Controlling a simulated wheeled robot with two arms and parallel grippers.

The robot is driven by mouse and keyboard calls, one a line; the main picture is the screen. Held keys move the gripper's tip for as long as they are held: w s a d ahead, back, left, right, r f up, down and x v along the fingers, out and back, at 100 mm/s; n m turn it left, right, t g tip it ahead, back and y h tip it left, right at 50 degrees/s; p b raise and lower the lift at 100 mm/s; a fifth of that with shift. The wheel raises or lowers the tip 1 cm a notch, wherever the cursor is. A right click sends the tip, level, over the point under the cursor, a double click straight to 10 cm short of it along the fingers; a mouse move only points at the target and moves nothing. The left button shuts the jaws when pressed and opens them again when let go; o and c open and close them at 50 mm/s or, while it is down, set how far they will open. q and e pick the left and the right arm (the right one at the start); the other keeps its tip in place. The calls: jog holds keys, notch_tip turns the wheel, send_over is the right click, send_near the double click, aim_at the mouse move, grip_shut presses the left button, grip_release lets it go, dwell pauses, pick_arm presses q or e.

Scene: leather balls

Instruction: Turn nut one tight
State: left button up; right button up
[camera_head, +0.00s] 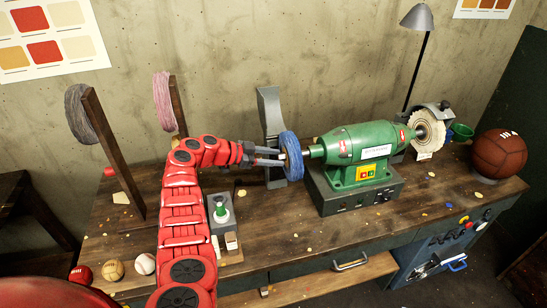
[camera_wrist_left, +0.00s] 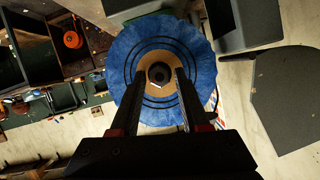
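A blue buffing wheel (camera_head: 291,155) is on the left shaft end of the green bench grinder (camera_head: 362,146). In the left wrist view the blue wheel (camera_wrist_left: 203,50) faces me, with a tan disc at its middle. A dark round nut (camera_wrist_left: 159,73) sits at the disc's centre. My left gripper (camera_head: 279,157) reaches the wheel's left face from the left. In the left wrist view its fingers (camera_wrist_left: 158,78) stand apart on either side of the nut, with gaps visible; contact is not seen. My right gripper is not in view.
A grey upright guard (camera_head: 268,115) stands behind the wheel. A white buffing wheel (camera_head: 426,126) is on the grinder's right end, near a desk lamp (camera_head: 419,40) and a brown ball (camera_head: 499,154). Small balls (camera_head: 112,270) lie at the bench's front left.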

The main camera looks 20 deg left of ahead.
pick_arm(q)
grip_shut()
